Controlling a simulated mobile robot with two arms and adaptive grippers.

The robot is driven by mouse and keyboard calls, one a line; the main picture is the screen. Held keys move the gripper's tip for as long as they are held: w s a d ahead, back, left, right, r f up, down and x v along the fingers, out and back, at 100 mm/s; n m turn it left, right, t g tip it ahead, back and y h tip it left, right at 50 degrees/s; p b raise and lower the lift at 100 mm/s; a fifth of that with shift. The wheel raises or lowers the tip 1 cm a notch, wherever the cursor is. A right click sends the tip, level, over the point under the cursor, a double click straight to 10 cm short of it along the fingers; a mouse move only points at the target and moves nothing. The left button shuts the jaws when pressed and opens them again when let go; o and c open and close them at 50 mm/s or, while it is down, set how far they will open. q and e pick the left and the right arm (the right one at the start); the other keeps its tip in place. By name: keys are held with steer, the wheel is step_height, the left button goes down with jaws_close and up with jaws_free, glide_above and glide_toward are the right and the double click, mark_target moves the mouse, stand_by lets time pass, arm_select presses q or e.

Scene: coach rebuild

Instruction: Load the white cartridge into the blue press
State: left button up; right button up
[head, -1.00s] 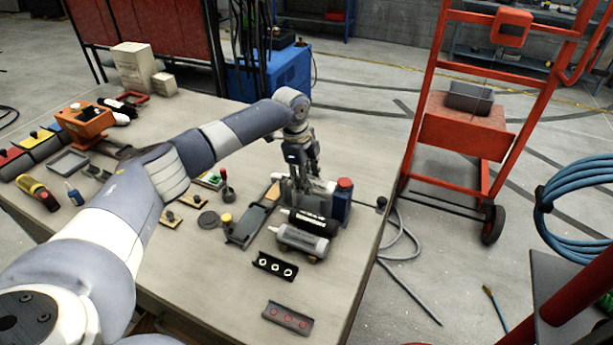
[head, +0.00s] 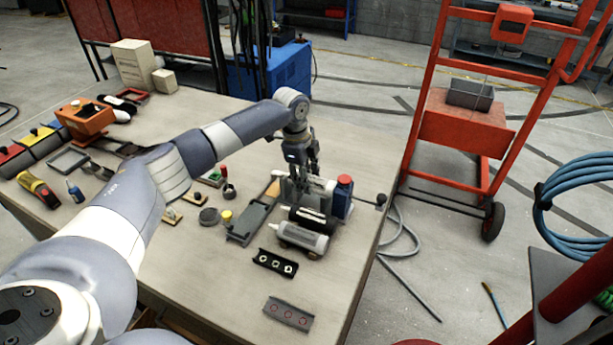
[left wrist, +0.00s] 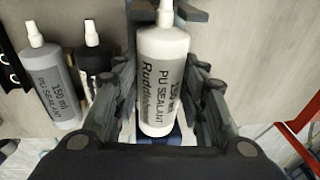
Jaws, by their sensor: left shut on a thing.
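The white cartridge (left wrist: 163,80), lettered PU SEALANT, stands between the fingers of my left gripper (left wrist: 160,105) in the left wrist view. The gripper is shut on it. In the head view my left gripper (head: 304,168) points down over the blue press (head: 341,202), which has a red top and stands near the table's right edge. The cartridge is mostly hidden there by the fingers and the press. A blue part of the press shows at the cartridge's base in the wrist view. I cannot tell whether the cartridge is seated. My right gripper is out of view.
A black cartridge (left wrist: 95,75) and a grey cartridge (left wrist: 50,82) lie close beside the white one. A dark holder (head: 275,262) and a grey holder with red rings (head: 288,313) lie toward the front. A red hand truck (head: 465,125) stands beyond the table (head: 205,275).

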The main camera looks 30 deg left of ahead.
mark_target(310, 175)
arm_select(q)
steer(key=shift+f, duration=0.1)
stand_by(0.6)
steer(key=o, duration=1.3)
steer(key=shift+o, duration=0.2)
steer(key=o, duration=0.4)
steer(key=shift+c, duration=0.2)
step_height(310, 175, up, 6)
steer(key=p, duration=0.6)
